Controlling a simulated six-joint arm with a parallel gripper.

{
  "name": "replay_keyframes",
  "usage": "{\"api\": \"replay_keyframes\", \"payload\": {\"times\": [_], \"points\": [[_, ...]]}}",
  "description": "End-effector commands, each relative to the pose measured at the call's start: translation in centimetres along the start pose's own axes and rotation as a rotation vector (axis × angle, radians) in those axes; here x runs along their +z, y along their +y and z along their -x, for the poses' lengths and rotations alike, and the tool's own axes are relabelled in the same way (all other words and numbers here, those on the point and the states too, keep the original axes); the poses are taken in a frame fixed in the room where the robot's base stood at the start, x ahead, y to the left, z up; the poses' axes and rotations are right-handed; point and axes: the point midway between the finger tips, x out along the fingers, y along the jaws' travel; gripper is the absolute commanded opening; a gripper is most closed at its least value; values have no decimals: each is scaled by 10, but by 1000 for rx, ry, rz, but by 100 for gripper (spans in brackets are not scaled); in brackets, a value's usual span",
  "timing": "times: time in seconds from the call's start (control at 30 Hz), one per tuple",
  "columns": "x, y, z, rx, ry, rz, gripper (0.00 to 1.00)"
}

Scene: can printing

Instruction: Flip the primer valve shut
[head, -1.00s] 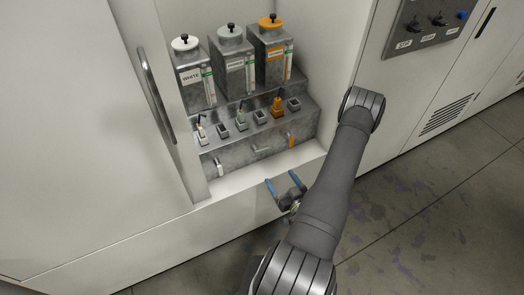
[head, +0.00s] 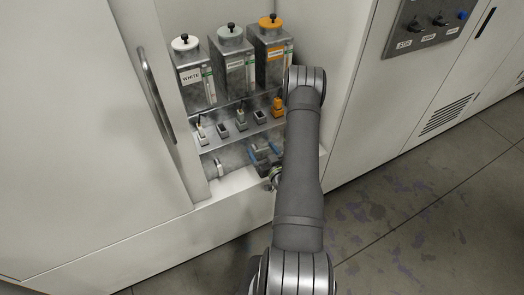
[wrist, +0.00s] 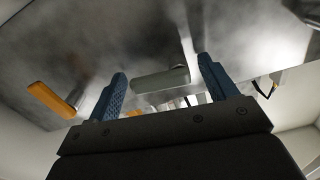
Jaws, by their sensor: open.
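The grey-green valve handle (wrist: 160,79), which I take for the primer valve, is mounted on the metal front below the middle bottle. In the wrist view it lies nearly level, between my gripper's two blue fingers. My gripper (head: 264,155) is open and empty, inside the cabinet opening in front of that panel. The fingers (wrist: 160,84) stand on either side of the handle with a visible gap at each end. In the head view the gripper largely covers this handle, so I cannot tell its exact depth from the fingers.
A white handle (head: 219,169) is left of the gripper; an orange handle (wrist: 50,103) shows in the wrist view. Above stand a white-lidded bottle (head: 194,75), a grey-lidded one (head: 235,68) and an orange-lidded one (head: 270,55). The cabinet door (head: 90,130) stands at left.

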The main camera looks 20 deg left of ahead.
Motion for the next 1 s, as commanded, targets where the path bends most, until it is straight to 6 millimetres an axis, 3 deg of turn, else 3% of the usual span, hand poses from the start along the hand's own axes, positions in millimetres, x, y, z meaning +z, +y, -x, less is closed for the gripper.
{"api": "replay_keyframes", "payload": {"times": [0.3, 0.53, 1.0], "points": [[0, 0, -3, 0, -1, 0, 78], [0, 0, -3, 1, -1, 0, 35], [-2, 0, -2, 2, -2, 125, 34]]}}
